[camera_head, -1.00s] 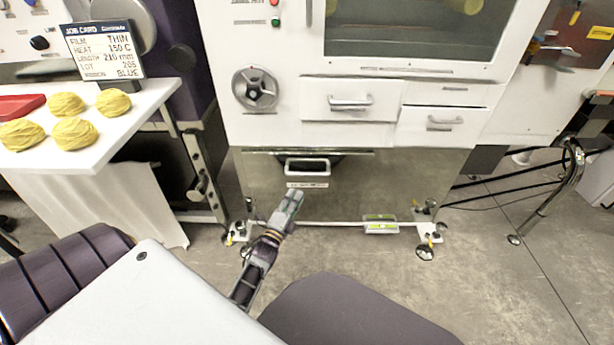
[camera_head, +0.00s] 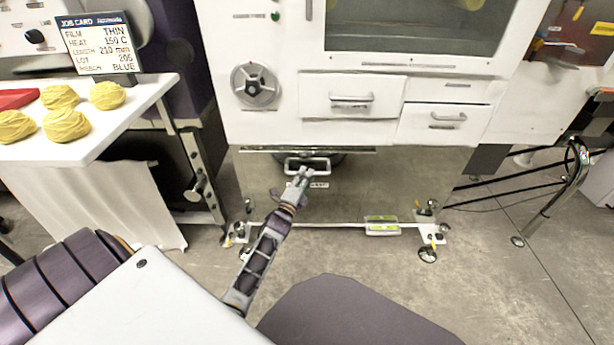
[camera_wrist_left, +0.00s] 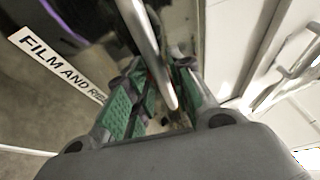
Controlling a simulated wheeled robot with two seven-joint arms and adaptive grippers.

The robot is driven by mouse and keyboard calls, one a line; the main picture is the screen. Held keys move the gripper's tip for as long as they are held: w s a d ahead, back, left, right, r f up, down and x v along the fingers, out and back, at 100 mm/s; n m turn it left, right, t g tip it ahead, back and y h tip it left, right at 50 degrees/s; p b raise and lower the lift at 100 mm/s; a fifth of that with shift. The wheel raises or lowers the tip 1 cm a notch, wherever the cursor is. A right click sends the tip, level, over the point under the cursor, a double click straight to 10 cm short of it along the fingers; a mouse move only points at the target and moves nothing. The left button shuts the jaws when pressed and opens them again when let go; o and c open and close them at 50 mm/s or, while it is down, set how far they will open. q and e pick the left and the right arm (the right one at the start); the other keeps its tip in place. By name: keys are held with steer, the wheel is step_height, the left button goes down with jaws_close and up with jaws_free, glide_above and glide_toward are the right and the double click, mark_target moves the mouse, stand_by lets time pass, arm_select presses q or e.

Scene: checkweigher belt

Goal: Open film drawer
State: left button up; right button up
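The film drawer has a brushed steel front (camera_head: 390,180) low on the white machine, and it looks flush with the machine. Its pale bar handle (camera_head: 320,160) sits near the top of that front, before a dark recess. In the left wrist view a label reading "FILM AND RIB..." (camera_wrist_left: 55,65) shows beside the metal handle bar (camera_wrist_left: 150,45). My left gripper (camera_head: 302,174) is at the handle. In the wrist view its green-padded fingers (camera_wrist_left: 163,95) are apart, with the bar running between them; I see a gap beside the bar. My right gripper is out of view.
Two white drawers with handles, a left one (camera_head: 352,96) and a right one (camera_head: 443,124), sit above the steel front. A white table (camera_head: 120,128) with yellow bundles and a job card (camera_head: 98,44) stands at left. The floor before the machine is clear.

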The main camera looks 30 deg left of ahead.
arm_select(q)
steer(key=shift+x, duration=0.8)
jaws_close()
